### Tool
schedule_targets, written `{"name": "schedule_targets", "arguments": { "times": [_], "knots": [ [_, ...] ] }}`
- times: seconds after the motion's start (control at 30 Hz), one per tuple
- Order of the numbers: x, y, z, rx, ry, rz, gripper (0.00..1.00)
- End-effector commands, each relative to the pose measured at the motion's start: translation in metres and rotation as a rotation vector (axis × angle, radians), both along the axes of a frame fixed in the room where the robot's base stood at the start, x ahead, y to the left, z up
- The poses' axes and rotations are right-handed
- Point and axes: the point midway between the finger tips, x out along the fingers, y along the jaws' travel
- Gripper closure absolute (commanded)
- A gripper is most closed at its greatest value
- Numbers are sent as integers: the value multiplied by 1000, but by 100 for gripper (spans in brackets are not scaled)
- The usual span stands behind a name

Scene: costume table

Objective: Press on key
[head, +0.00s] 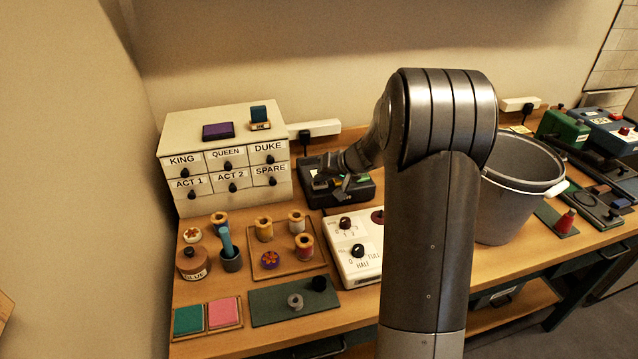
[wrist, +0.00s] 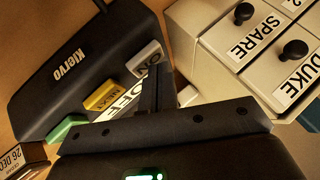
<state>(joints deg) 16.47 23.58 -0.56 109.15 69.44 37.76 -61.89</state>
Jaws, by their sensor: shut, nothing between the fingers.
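The black Klervo device (wrist: 80,62) lies at left in the wrist view; it is in the head view too (head: 362,194), partly behind my arm. Its keys form a row: a grey-white ON key (wrist: 144,56), a white OFF key (wrist: 122,98), a yellow NEXT key (wrist: 102,96) and a green key (wrist: 66,128). My gripper (wrist: 158,72) is shut and empty, its fingertips right at the lower edge of the ON key. I cannot tell if they touch it. In the head view my gripper (head: 328,180) is over the device. The fingers hide part of the ON and OFF keys.
A drawer cabinet (head: 222,160) with labelled drawers stands close to the left; its SPARE drawer (wrist: 250,42) is beside the device. A white box with knobs (head: 358,250) is in front. A grey bucket (head: 515,195) stands right. A date block (wrist: 22,160) is at lower left.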

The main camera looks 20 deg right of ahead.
Motion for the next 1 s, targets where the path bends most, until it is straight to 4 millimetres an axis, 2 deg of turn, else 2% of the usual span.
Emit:
{"name": "schedule_targets", "arguments": {
  "times": [0.23, 0.63, 1.0],
  "knots": [
    [0, 0, 14, -1, -2, 0, 100],
    [0, 0, 19, -1, -2, 1, 100],
    [1, 0, 56, -1, -3, 2, 100]
  ]
}}
